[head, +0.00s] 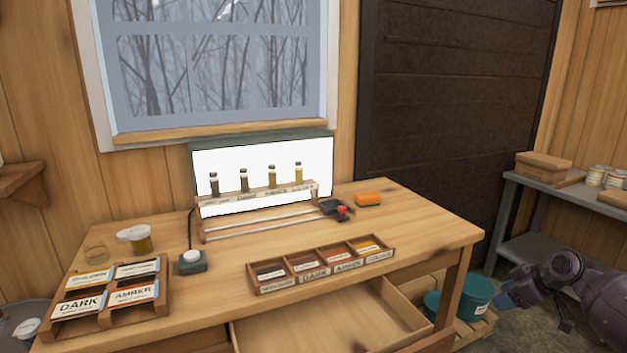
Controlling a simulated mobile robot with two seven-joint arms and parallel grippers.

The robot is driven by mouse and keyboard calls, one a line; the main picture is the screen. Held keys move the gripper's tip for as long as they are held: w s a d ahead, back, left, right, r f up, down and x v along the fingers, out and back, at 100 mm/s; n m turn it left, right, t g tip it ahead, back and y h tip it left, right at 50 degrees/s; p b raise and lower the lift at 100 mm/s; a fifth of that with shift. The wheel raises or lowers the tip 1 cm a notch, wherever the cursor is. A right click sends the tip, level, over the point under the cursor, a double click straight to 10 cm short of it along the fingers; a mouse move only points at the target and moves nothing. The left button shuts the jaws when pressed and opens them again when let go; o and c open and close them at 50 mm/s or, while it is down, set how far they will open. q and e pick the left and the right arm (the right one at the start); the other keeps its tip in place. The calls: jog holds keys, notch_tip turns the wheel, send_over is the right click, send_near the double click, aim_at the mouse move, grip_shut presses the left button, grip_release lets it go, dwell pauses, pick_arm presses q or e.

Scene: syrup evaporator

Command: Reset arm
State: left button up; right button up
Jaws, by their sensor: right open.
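My right gripper (507,296) shows at the lower right, off the right side of the wooden table (420,232). Its jaws are open and it holds nothing that I can see. It is apart from the table and in front of the grey side bench. My left gripper does not show in the head view.
A lit panel (262,158) stands behind a rack (258,198) of several vials. Label trays stand at the front middle (328,278) and front left (103,316). The drawer (330,320) is open. Teal buckets (472,297) stand right of the table; a grey bench (560,205) is behind.

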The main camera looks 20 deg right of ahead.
jog(key=s+a+f+h, duration=0.1)
jog(key=s+a+f, duration=0.35)
jog(key=f, duration=0.25)
jog(key=s+a+f+m, duration=0.1)
jog(key=s+a+f, duration=0.2)
jog(key=a+f, duration=0.3)
jog(key=s+a+f+h, duration=0.1)
jog(key=s+a+f, duration=0.35)
jog(key=f, duration=0.25)
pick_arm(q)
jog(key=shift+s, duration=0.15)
pick_arm(e)
jog(key=s+a+r+m+t, duration=0.1)
jog(key=s+a, duration=0.3)
jog(key=a, duration=0.6)
jog(key=s+a+r+m+t, duration=0.1)
jog(key=s+a+t, duration=0.2)
jog(key=a, duration=0.8)
jog(key=shift+s+a+r+m+h, duration=0.2)
jog(key=shift+s+m+h, duration=0.15)
jog(key=shift+s, duration=0.75)
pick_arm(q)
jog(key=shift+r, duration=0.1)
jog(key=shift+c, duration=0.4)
